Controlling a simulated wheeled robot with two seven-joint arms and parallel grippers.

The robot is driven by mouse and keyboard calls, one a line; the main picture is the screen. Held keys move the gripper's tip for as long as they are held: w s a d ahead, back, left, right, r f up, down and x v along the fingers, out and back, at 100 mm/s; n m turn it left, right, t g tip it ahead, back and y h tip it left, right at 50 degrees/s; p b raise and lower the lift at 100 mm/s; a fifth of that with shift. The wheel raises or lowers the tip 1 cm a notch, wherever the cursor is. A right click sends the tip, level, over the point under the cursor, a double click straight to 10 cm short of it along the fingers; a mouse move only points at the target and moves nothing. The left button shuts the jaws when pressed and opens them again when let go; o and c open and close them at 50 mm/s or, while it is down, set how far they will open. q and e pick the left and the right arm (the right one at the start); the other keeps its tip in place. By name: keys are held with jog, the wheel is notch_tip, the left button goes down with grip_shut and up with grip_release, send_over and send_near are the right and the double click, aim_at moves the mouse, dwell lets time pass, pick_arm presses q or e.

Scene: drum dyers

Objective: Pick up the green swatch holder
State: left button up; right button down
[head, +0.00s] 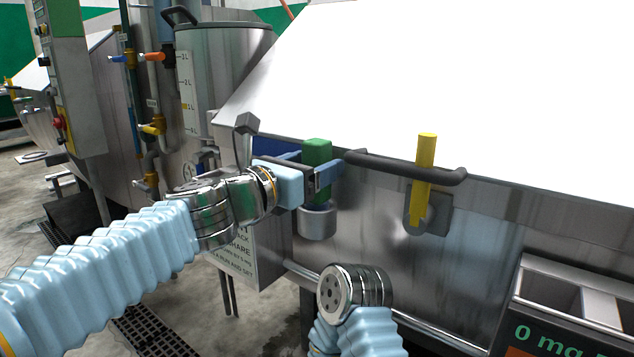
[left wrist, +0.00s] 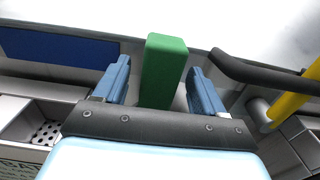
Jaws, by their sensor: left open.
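The green swatch holder (head: 317,153) is an upright green block standing in a round metal cup (head: 317,222) on the front of the steel machine. My left gripper (head: 325,168) is open at the holder, coming from the left. In the left wrist view the green holder (left wrist: 164,72) stands between the two blue fingers (left wrist: 160,85), with a visible gap on each side. The holder's lower end is hidden in the cup and behind the gripper. My right arm shows at the bottom of the head view, but its gripper cannot be made out.
A black handle bar (head: 405,168) runs just right of the green holder. A yellow upright piece (head: 424,165) stands in a metal bracket beyond it. A scale with a green display (head: 560,335) is at the lower right. A steel tank (head: 225,75) stands behind on the left.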

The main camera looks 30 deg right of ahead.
pick_arm(q)
jog(key=c, duration=1.3)
